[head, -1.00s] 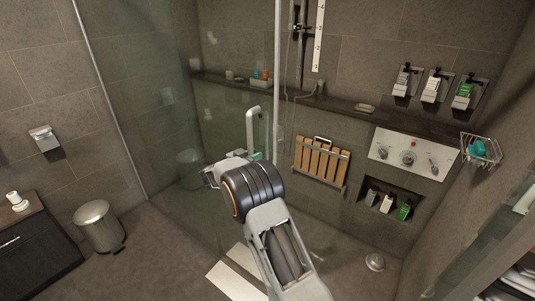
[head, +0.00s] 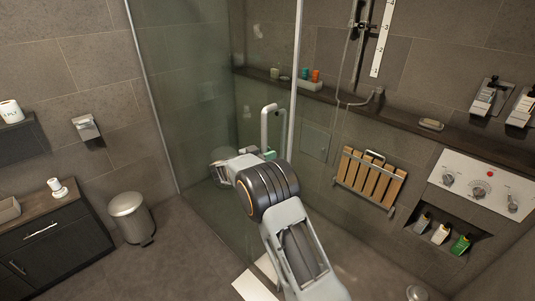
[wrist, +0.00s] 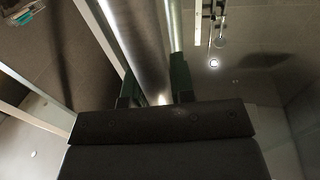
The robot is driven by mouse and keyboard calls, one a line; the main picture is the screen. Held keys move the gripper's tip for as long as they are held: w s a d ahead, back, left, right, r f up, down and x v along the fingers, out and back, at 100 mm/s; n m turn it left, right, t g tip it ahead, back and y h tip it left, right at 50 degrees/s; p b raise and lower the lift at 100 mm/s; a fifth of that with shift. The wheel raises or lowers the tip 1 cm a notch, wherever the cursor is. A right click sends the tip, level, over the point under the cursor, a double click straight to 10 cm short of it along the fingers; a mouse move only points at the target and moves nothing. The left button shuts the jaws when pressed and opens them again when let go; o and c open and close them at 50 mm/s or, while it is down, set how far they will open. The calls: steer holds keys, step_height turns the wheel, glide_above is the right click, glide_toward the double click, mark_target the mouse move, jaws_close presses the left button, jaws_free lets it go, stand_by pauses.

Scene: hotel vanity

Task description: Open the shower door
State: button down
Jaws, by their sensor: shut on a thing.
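The shower door (head: 205,120) is a clear glass panel in the head view, with a pale vertical edge (head: 298,60) on its right. Its handle (head: 265,125) is a pale upright bar near that edge. My gripper (head: 268,154) is at the lower part of the handle, with its fingers partly hidden behind my wrist. In the wrist view the metal handle bar (wrist: 145,45) runs between the two dark green fingers of my gripper (wrist: 155,88), which are shut on it. No glass shows in the space right of the door edge.
A slatted wooden seat (head: 370,180) and a control panel (head: 482,185) are on the shower wall at right. A bin (head: 131,217) and dark cabinet (head: 50,245) stand at left. The floor between bin and door is clear.

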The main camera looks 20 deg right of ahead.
steer(key=c, duration=1)
jaws_free()
steer(key=shift+o, duration=0.2)
steer(key=shift+a, duration=0.1)
steer(key=b+v, duration=0.3)
steer(key=v, duration=1)
steer(key=shift+a+r, duration=0.15)
steer(key=shift+a, duration=0.25)
steer(key=shift+s, duration=0.1)
